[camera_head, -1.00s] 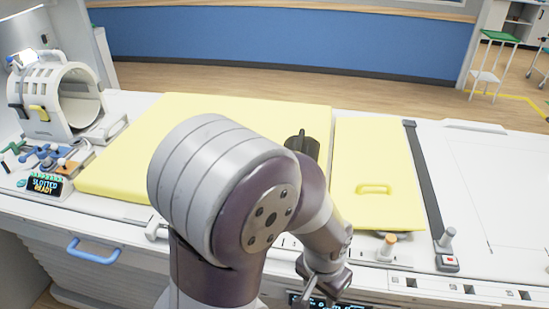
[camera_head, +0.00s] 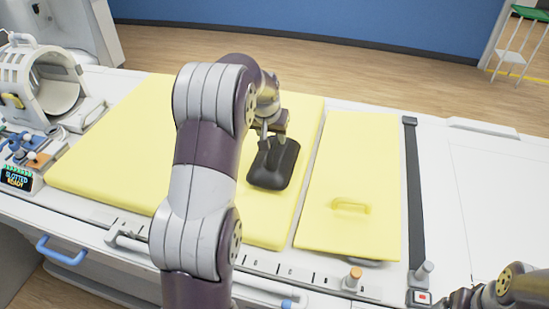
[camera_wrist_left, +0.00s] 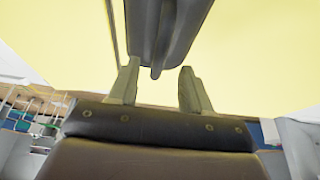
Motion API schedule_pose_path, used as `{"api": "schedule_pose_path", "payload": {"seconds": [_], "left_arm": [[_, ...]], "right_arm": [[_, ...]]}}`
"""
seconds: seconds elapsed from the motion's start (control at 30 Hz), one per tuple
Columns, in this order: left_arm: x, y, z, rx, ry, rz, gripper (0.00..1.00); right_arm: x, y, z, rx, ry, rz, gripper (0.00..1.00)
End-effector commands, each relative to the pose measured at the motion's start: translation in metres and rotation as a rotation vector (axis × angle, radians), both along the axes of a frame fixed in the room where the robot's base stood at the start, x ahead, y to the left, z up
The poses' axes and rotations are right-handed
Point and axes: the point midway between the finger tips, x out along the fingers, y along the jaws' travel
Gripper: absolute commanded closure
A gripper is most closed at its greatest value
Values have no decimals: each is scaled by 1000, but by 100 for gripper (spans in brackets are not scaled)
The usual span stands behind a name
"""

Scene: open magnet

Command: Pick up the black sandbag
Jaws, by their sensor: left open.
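The black sandbag (camera_head: 276,168) lies on the large yellow pad, near that pad's right edge. My left gripper (camera_head: 273,130) is at the far upper end of the sandbag in the head view, open, with its fingers close above it. In the left wrist view the sandbag (camera_wrist_left: 170,28) fills the top centre, and its narrow tip points down between the two spread fingers of the left gripper (camera_wrist_left: 160,88). I cannot tell whether a finger touches it. Part of my right arm shows at the lower right of the head view; its gripper is not seen.
The large yellow pad (camera_head: 115,150) covers the left of the white bench. A smaller yellow pad with a handle (camera_head: 350,205) lies to the right, beside a dark strip (camera_head: 413,190). A white ring-shaped device (camera_head: 45,85) stands at left. The bench's right is clear.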

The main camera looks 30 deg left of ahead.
Motion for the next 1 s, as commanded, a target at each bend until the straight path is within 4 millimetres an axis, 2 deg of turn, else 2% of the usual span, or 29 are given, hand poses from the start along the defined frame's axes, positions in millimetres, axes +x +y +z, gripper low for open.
{"api": "schedule_pose_path", "payload": {"seconds": [0.1, 0.2, 0.47, 0.6, 0.63, 1.0], "left_arm": [[11, 3, -17, -2, 6, 0, 51], [17, 4, -32, -2, 3, 0, 51], [19, 5, -38, 0, 0, 0, 51], [18, 4, -38, 0, 1, 0, 97], [18, 4, -38, 0, 1, 0, 100], [18, 4, -37, 0, 1, 0, 100]], "right_arm": [[0, 0, 14, 0, -1, 0, 14], [0, 0, 15, 0, -1, 0, 14], [0, 0, 14, 0, -1, 0, 14], [0, 0, 14, 0, -1, 0, 14], [0, 0, 14, 0, -1, 0, 14], [0, 0, 14, 0, -1, 0, 14]]}}
